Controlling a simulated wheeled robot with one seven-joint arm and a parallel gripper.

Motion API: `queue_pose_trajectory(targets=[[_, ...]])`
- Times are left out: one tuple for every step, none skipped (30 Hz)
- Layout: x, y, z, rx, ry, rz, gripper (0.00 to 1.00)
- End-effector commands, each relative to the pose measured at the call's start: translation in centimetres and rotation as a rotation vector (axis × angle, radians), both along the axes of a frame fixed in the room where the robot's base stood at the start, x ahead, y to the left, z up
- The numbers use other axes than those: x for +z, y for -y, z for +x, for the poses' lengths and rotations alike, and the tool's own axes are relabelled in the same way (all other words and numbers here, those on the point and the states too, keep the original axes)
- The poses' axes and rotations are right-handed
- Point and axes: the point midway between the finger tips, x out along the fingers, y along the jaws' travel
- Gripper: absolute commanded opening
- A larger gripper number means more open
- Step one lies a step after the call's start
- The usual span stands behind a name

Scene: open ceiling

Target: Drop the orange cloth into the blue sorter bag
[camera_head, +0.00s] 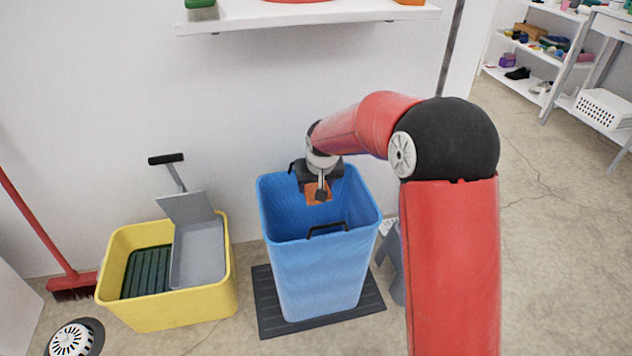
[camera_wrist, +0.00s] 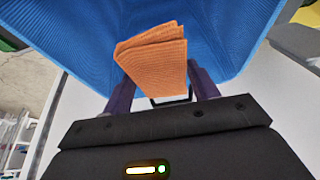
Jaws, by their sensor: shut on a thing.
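The blue sorter bag (camera_head: 318,262) stands upright and open-topped on a dark mat, close to the white wall. My gripper (camera_head: 320,194) points down over the bag's opening, near its back rim. It is shut on the orange cloth (camera_head: 313,193), which hangs below the fingers, partly hidden by them. In the wrist view the folded orange cloth (camera_wrist: 155,58) sits between the two fingers (camera_wrist: 160,92), with the blue weave of the bag (camera_wrist: 85,35) behind it. A black handle shows on the bag's front rim.
A yellow tub (camera_head: 180,300) holding a grey dustpan (camera_head: 197,250) stands left of the bag. A red broom (camera_head: 70,282) leans farther left. A white wall shelf (camera_head: 310,17) is above the bag. A grey object (camera_head: 392,255) stands close at the bag's right. Open floor lies to the right.

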Motion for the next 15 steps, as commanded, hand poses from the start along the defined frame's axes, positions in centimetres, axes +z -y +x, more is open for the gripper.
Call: queue_pose_trajectory(targets=[[-0.16,-0.01,0.01,0.000,0.000,0.000,0.33],[-0.16,-0.01,0.01,0.000,0.001,0.000,0.33],[-0.14,-0.01,0.01,0.000,0.001,0.000,0.33],[-0.11,-0.01,0.01,0.000,0.001,0.000,0.33],[-0.10,-0.01,0.01,0.000,0.001,0.000,0.33],[-0.09,-0.01,0.01,0.000,0.001,0.000,0.33],[-0.08,-0.01,0.01,0.000,0.001,0.000,0.33],[-0.08,-0.01,0.01,0.000,0.001,0.000,0.33],[-0.08,-0.01,0.01,0.000,0.001,0.000,0.63],[-0.08,-0.02,0.01,0.000,0.001,0.000,0.67],[-0.08,-0.02,0.01,0.000,0.001,0.000,0.71],[-0.07,-0.02,0.00,0.000,0.001,0.000,0.76],[-0.07,-0.02,0.00,0.000,0.001,0.000,0.80],[-0.07,-0.02,0.00,0.000,0.001,0.000,0.84],[-0.07,-0.02,0.00,0.000,0.001,0.000,0.84]])
